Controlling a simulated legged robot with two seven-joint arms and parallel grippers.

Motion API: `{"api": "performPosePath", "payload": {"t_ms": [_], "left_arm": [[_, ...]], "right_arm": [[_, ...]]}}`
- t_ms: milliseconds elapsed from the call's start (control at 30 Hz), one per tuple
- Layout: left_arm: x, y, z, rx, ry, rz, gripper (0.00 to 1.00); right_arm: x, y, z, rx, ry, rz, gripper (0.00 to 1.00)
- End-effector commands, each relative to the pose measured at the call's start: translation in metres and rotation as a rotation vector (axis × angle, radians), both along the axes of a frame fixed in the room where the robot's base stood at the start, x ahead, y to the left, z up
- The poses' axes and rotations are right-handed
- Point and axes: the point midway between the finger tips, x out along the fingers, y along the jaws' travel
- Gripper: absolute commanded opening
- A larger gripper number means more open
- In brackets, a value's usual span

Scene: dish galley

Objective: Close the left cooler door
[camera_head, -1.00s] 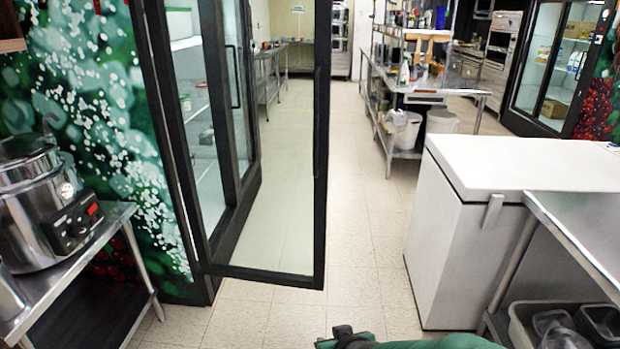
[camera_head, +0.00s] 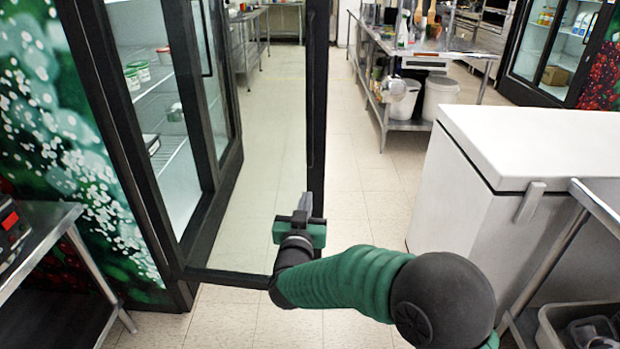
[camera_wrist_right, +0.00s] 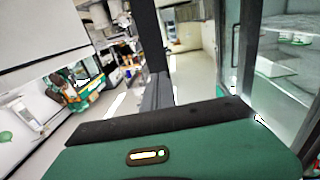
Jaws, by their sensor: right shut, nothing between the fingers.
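The left cooler door (camera_head: 316,110) is a clear glass panel in a black frame, standing swung open from the cooler (camera_head: 150,90) at the left. Shelves inside the cooler show past the opening. My right gripper (camera_head: 305,202) is shut and empty, its fingers pointing up in front of the lower part of the door's free edge. In the right wrist view the shut fingers (camera_wrist_right: 158,92) point toward a dark upright bar (camera_wrist_right: 147,40), which looks like the door frame. I cannot tell whether they touch it. My left gripper is out of view.
A white chest freezer (camera_head: 560,140) stands at the right, beside a steel table (camera_head: 598,195). A low steel stand (camera_head: 45,235) is at the left. A steel worktable with buckets (camera_head: 440,95) is farther back. Tiled floor (camera_head: 362,200) lies clear between the door and the freezer.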

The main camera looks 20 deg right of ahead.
Motion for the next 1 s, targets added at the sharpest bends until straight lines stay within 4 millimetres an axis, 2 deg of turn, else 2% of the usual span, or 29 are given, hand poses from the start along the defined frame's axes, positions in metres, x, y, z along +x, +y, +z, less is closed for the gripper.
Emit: {"api": "performPosePath", "payload": {"t_ms": [33, 300, 500, 1000], "left_arm": [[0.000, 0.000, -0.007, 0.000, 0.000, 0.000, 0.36], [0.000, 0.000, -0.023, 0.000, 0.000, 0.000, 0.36], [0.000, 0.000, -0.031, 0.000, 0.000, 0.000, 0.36], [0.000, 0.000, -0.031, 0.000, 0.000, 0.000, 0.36]], "right_arm": [[0.011, -0.006, -0.005, 0.002, 0.001, -0.003, 0.00], [0.066, -0.027, -0.005, 0.001, 0.001, -0.001, 0.00], [0.092, -0.037, -0.003, 0.001, 0.002, 0.001, 0.00], [0.098, -0.040, -0.001, 0.000, 0.003, 0.003, 0.00]]}}
